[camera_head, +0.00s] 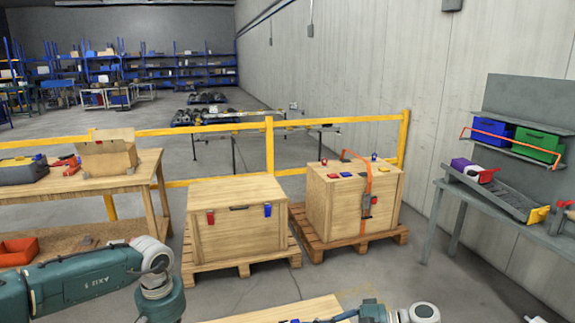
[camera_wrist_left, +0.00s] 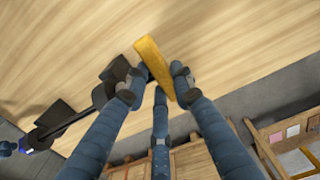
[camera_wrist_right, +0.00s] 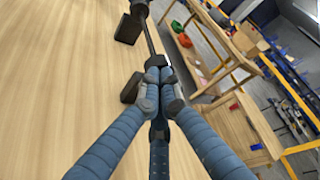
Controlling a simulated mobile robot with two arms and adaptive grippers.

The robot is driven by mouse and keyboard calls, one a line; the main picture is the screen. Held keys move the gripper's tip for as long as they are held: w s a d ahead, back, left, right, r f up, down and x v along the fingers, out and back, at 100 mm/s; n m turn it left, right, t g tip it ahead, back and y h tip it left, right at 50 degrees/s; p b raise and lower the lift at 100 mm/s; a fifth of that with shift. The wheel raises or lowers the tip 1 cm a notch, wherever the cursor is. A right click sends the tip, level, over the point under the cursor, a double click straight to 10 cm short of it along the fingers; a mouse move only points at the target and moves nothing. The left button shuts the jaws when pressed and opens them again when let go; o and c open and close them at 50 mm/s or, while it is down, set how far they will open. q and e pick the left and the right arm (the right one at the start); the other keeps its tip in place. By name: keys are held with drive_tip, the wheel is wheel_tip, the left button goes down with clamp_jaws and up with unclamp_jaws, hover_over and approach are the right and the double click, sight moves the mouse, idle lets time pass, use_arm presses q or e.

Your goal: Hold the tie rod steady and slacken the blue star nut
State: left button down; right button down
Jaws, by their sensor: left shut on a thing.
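In the left wrist view, my left gripper (camera_wrist_left: 157,82) has its fingers closed around a yellow bar (camera_wrist_left: 150,55) above a pale wooden top. Beside it is a dark fitting (camera_wrist_left: 115,72), from which a dark rod (camera_wrist_left: 75,120) runs to the lower left. A small bright blue spot (camera_wrist_left: 28,143) shows at that far end; I cannot tell whether it is the star nut. In the right wrist view, my right gripper (camera_wrist_right: 156,80) has its fingertips close together at the near end of the dark rod (camera_wrist_right: 150,40); what lies between them is hidden. The head view shows neither gripper clearly.
The wooden top (camera_head: 275,311) shows at the bottom of the head view. Two wooden crates (camera_head: 240,225) (camera_head: 350,200) stand on pallets beyond it. A workbench (camera_head: 75,190) is at left, a grey bench (camera_head: 490,200) at right. A yellow railing (camera_head: 270,145) crosses behind.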

drive_tip(key=shift+s+f, duration=0.5)
drive_tip(key=shift+f, duration=0.15)
drive_tip(key=shift+s+f, duration=0.1)
drive_tip(key=shift+f, duration=0.35)
drive_tip(key=d, duration=0.6)
drive_tip(key=shift+w, duration=0.45)
drive_tip(key=shift+d, duration=0.1)
